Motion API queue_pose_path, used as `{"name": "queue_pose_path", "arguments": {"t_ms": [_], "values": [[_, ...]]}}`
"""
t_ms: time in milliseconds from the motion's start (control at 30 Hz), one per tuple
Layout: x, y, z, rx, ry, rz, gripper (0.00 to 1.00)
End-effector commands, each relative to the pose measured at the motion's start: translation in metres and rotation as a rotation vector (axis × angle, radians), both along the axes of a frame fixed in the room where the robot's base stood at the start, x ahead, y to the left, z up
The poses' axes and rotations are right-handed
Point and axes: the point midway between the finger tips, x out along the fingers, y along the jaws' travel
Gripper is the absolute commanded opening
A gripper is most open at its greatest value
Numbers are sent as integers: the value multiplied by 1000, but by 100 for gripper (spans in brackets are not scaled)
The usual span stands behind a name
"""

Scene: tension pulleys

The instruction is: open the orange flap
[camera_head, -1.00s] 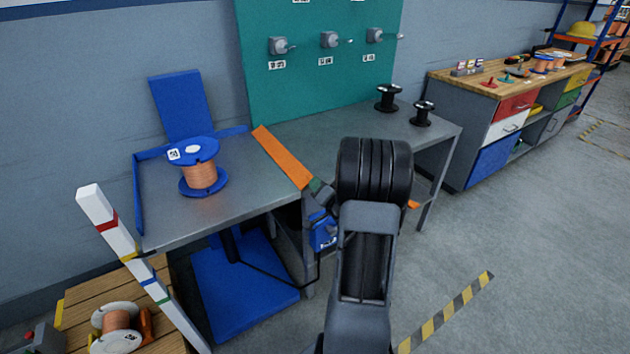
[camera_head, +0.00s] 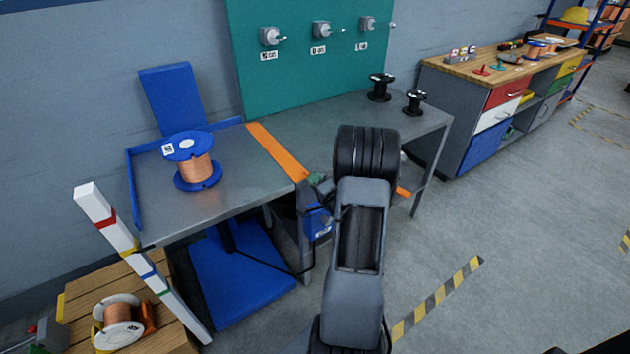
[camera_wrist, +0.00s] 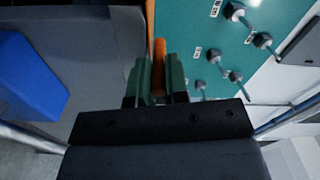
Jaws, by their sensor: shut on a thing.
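The orange flap (camera_head: 277,151) shows in the head view as a long narrow strip at the right side of the metal table (camera_head: 225,195). Its near end meets my gripper (camera_head: 318,184), which my own arm partly covers. In the wrist view, an orange edge (camera_wrist: 160,52) of the flap stands between the two green fingers of my gripper (camera_wrist: 159,76). The fingers are closed on it. How far the flap is tilted is hard to tell.
A blue spool with copper wire (camera_head: 193,162) stands on the table, left of the flap. Two black spools (camera_head: 380,87) stand on the back part. A teal board with pulleys (camera_head: 300,65) is behind. A striped white post (camera_head: 140,262) stands front left. Open floor lies to the right.

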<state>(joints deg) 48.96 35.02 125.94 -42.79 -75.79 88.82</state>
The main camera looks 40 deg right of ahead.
Motion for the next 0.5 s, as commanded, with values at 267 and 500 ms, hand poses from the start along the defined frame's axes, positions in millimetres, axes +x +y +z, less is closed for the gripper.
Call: {"name": "queue_pose_path", "arguments": {"t_ms": [267, 500], "values": [[0, 0, 0, 1, -1, 0, 0], [0, 0, 0, 0, -1, 0, 30]]}}
